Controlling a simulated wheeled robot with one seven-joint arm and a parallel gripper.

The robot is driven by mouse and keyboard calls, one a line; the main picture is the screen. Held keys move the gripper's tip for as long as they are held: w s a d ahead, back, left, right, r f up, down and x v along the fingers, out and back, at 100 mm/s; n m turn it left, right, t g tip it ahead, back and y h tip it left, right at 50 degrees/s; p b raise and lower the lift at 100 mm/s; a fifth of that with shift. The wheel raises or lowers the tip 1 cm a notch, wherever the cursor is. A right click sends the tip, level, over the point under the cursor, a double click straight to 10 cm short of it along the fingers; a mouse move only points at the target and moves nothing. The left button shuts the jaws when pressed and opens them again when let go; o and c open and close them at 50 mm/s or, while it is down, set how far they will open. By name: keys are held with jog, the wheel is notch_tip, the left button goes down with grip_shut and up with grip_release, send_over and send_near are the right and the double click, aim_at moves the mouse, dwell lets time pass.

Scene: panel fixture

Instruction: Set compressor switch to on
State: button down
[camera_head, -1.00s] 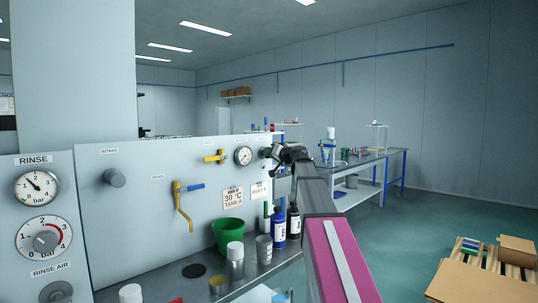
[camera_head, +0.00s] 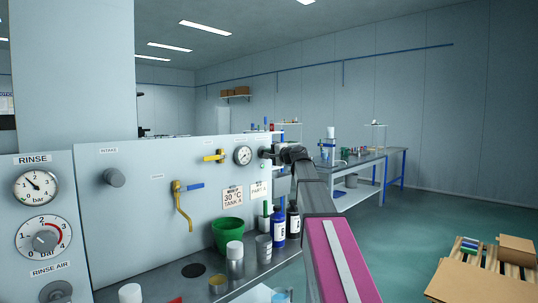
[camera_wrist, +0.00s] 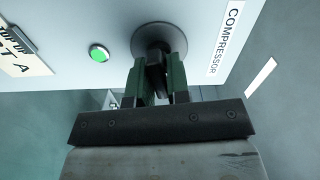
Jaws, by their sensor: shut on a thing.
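The compressor switch (camera_wrist: 158,31) has a round grey base on the panel, beside an upended "COMPRESSOR" label (camera_wrist: 225,38) in the wrist view. My gripper (camera_wrist: 157,62) has its two green fingers shut on the switch's dark handle, one on each side. The fingers hide most of the handle, so its exact setting is hard to read. A green indicator (camera_wrist: 99,53) looks lit to the left of the switch. In the head view my gripper (camera_head: 271,155) reaches the panel's right end, and my arm hides the switch area.
The panel (camera_head: 135,225) carries a gauge (camera_head: 243,155), yellow valves and tags. A green bucket (camera_head: 227,233), bottles and cups stand on the bench below, close to my arm. Cardboard boxes (camera_head: 517,250) sit at the right, with open floor between.

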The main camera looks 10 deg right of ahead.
jog(key=shift+m, duration=0.7)
jog(key=shift+f, duration=0.1)
jog(key=c, duration=1.2)
grip_release()
jog(key=shift+o, duration=0.2)
jog(key=shift+s+d, duration=0.1)
jog(key=v, duration=1)
jog(key=shift+s+d, duration=0.15)
jog(key=shift+s, duration=0.1)
